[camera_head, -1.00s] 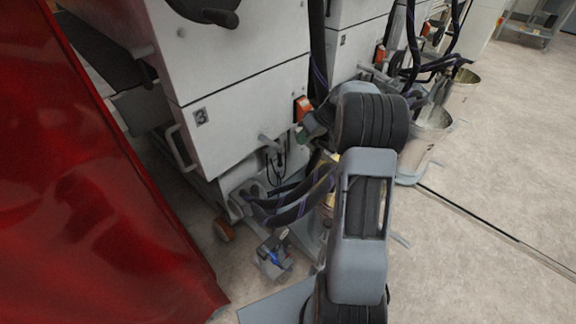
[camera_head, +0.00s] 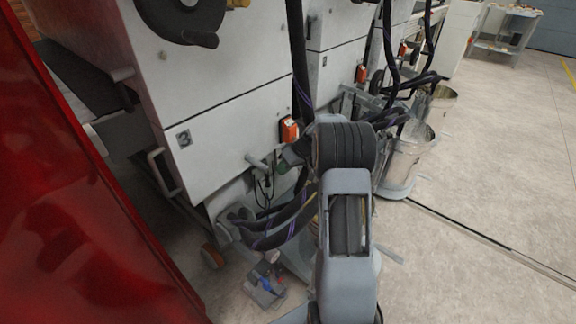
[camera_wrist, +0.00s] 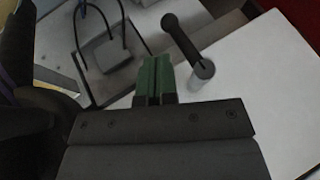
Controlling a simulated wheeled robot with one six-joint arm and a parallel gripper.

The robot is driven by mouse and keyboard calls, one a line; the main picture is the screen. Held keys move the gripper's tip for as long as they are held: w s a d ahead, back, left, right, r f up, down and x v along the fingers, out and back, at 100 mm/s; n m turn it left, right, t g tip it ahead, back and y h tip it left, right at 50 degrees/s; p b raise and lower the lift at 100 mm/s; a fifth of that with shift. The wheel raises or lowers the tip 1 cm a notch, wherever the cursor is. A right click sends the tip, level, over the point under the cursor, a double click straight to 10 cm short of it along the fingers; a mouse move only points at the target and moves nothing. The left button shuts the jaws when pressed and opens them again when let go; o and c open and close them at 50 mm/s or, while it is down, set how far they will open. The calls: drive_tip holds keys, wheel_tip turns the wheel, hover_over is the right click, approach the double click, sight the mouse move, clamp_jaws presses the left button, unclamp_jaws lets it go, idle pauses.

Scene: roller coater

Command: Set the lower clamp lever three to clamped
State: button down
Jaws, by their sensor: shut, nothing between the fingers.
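The clamp lever (camera_head: 257,161) sticks out near the lower edge of the white cabinet panel (camera_head: 225,140) marked 3. In the wrist view the lever (camera_wrist: 186,43) has a dark handle on a pale round pivot, and the handle points up and to the left. My gripper (camera_head: 284,166) is just right of the lever in the head view, partly hidden by my arm. In the wrist view my gripper (camera_wrist: 155,62) has its green fingers together and empty, left of the lever, with a visible gap between them.
An orange switch box (camera_head: 289,130) sits right of the panel. Black hoses (camera_head: 285,220) hang below the lever, close to my arm. A red panel (camera_head: 75,200) fills the left side. Metal buckets (camera_head: 408,150) stand at the right, with clear floor (camera_head: 480,190) beyond.

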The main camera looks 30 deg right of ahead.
drive_tip(key=shift+b+x, duration=0.35)
drive_tip(key=shift+x, duration=2.05)
drive_tip(key=y, duration=0.1)
drive_tip(key=a+y+b, duration=0.1)
drive_tip(key=m+g+y, duration=0.1)
drive_tip(key=y, duration=0.1)
drive_tip(key=shift+s+a+f, duration=0.35)
drive_tip(key=shift+s+a, duration=0.05)
drive_tip(key=shift+r, duration=0.1)
